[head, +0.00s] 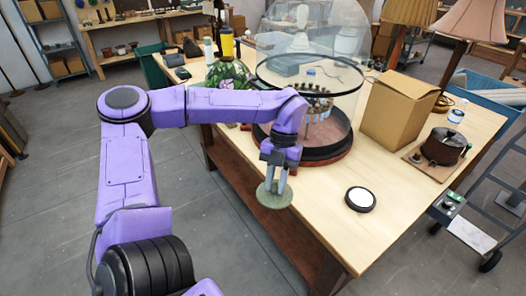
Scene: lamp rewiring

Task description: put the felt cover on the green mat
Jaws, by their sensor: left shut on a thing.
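My left gripper (273,184) hangs just off the front edge of the workbench, its fingers pointing down. It is shut on a round, flat, grey-green disc that looks like the felt cover (274,197). The disc is clear of the bench top, and the fingers hide part of it. I cannot make out the green mat for sure; things at the far left end of the bench may hide it. My right gripper is not in view.
On the workbench (400,215) stand a glass dome on a dark round base (312,150), a cardboard box (395,110), a dark pot (445,146), a green patterned globe (228,75) and lamps. A black-rimmed white disc (360,199) lies front right. The front right bench top is mostly clear.

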